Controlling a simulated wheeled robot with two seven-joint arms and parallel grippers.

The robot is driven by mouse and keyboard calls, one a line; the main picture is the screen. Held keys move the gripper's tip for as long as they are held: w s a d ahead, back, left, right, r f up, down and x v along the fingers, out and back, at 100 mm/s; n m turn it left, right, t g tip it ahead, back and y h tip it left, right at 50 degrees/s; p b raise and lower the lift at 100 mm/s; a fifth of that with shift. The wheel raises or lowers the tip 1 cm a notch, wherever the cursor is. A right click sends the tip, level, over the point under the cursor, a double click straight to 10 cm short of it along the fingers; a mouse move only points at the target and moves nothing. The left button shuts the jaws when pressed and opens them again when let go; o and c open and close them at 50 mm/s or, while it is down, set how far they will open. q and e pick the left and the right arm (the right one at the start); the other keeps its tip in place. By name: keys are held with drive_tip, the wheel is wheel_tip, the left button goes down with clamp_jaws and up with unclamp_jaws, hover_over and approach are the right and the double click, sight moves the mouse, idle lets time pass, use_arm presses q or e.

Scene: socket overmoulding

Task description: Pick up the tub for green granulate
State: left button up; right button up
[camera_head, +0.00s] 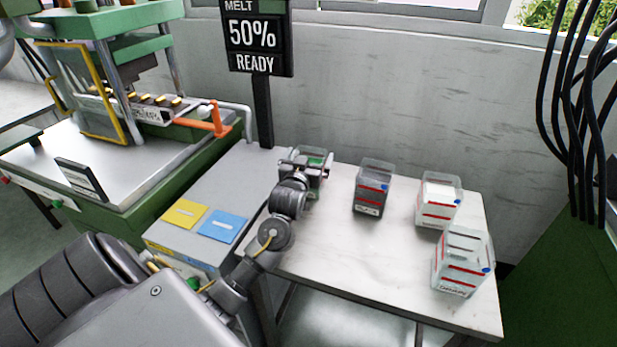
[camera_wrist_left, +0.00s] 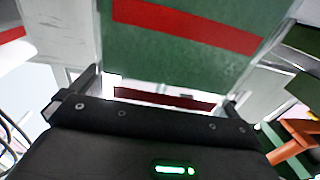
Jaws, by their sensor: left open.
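The tub for green granulate (camera_head: 314,153) stands at the back left of the white table, mostly hidden behind my left gripper (camera_head: 308,172). Its clear rim and some green content show above the gripper. In the left wrist view the tub (camera_wrist_left: 180,60) fills the upper middle, green with a wide red band. The fingers of my left gripper (camera_wrist_left: 163,92) are spread, one towards each side of the tub. The gripper is open; I cannot tell whether a finger touches the tub. My right gripper is not in view.
A dark grey tub (camera_head: 371,192), a white tub (camera_head: 438,200) and another pale tub (camera_head: 462,262) stand to the right on the table (camera_head: 340,245). A sign post (camera_head: 262,110) rises behind. Yellow (camera_head: 184,213) and blue (camera_head: 222,226) plates lie left. The table's front middle is clear.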

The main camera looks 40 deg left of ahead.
use_arm(q)
drive_tip(key=c, duration=1.6)
drive_tip(key=shift+c, duration=0.4)
drive_tip(key=shift+r, duration=0.2)
